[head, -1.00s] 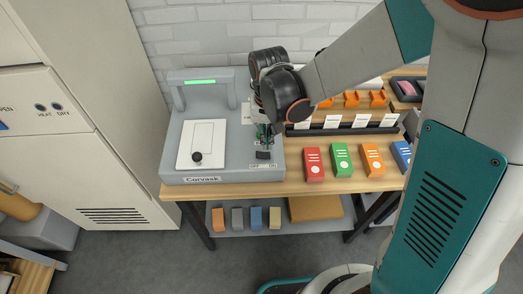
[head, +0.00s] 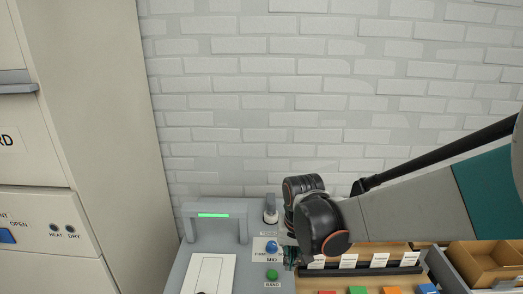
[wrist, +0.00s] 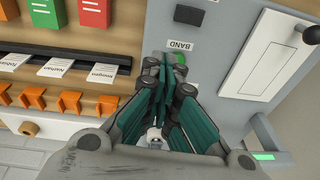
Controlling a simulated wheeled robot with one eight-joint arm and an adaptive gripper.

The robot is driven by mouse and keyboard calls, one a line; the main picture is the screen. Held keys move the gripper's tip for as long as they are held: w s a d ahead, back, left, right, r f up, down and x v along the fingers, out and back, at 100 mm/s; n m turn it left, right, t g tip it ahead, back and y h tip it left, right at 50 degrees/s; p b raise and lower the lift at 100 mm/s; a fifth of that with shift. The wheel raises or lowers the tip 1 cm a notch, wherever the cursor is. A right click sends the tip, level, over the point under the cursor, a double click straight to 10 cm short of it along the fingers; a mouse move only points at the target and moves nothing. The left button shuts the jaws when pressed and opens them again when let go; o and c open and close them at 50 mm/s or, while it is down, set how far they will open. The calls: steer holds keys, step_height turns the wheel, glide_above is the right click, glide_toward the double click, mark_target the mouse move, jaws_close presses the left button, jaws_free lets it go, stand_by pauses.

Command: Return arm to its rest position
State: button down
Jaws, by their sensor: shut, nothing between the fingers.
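My arm reaches in from the right in the head view. My gripper (head: 290,259) hangs over the right side of the grey machine (head: 178,268), just right of its blue button (head: 271,247) and green button (head: 271,275). In the wrist view my gripper (wrist: 164,66) has its dark teal fingers drawn together with nothing between them. The fingertips overlap the edge of the green button (wrist: 181,58) under the BAND label; whether they touch it I cannot tell.
A white panel (wrist: 268,54) with a black knob (wrist: 312,34) and a lit green bar (head: 213,215) are on the machine. Orange holders (wrist: 69,102), white cards (wrist: 55,67) and colored boxes (wrist: 52,13) sit on the wooden bench. A brick wall (head: 300,110) stands behind, a tall cabinet (head: 95,110) left.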

steer(key=s+d+r+t+b, duration=0.1)
steer(key=s+d+r+t, duration=0.2)
steer(key=s+d+r, duration=0.35)
steer(key=s+d+r+t, duration=0.1)
steer(key=s+d, duration=0.1)
steer(key=s, duration=0.3)
steer(key=s+d+r+n+t+b, duration=0.1)
steer(key=s+d, duration=0.1)
steer(key=s, duration=0.2)
steer(key=shift+s+d+r+t+b, duration=0.15)
steer(key=shift+s+d+t+b, duration=0.15)
steer(key=shift+s+d, duration=0.05)
stand_by(1.4)
